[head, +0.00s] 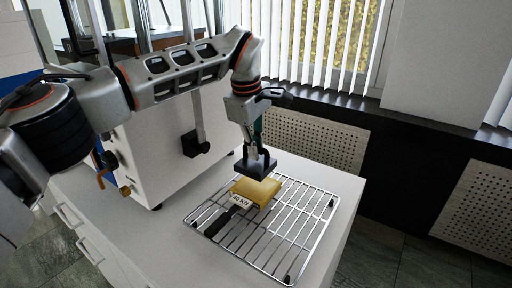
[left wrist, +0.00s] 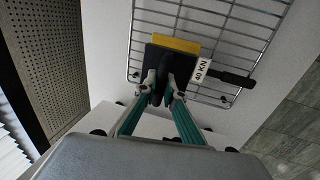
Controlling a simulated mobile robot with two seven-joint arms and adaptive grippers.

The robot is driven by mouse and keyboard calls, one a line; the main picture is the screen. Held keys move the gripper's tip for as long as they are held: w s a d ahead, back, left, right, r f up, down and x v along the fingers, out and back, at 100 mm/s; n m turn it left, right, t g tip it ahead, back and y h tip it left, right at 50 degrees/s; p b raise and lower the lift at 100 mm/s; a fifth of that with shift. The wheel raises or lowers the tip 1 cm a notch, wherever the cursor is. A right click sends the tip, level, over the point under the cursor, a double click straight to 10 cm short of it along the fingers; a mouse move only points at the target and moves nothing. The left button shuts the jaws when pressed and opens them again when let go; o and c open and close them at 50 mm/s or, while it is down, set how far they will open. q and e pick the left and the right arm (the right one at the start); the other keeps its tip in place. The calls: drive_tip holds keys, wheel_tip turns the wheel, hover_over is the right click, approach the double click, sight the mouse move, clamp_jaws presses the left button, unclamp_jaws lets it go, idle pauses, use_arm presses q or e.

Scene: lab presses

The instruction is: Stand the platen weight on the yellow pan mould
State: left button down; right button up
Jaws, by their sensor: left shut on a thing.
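The platen weight (head: 257,167) is a dark, flat block with an upright grip. My left gripper (head: 254,150) is shut on that grip and points down. The yellow pan mould (head: 262,191) lies on a wire rack, with a black handle and a "40 KN" label at its side. The weight is over the mould's far part; I cannot tell whether they touch. In the left wrist view, the fingers (left wrist: 165,88) close on the dark weight (left wrist: 154,55), which hides much of the mould (left wrist: 177,43). My right gripper is not in view.
The wire rack (head: 296,225) lies on a white cabinet top (head: 345,190), near its right edge. A white press (head: 160,150) stands to the left, behind my arm. A perforated radiator panel (head: 320,140) and a window are behind.

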sight(256, 162)
use_arm(q)
drive_tip(key=shift+r, duration=0.35)
drive_tip(key=shift+f, duration=2.6)
drive_tip(key=shift+f+p, duration=0.3)
drive_tip(key=shift+f, duration=0.25)
drive_tip(key=c, duration=2)
unclamp_jaws()
drive_tip(key=shift+c, duration=0.2)
drive_tip(key=shift+f, duration=0.1)
drive_tip(key=shift+s+f, duration=0.1)
drive_tip(key=shift+f, duration=0.05)
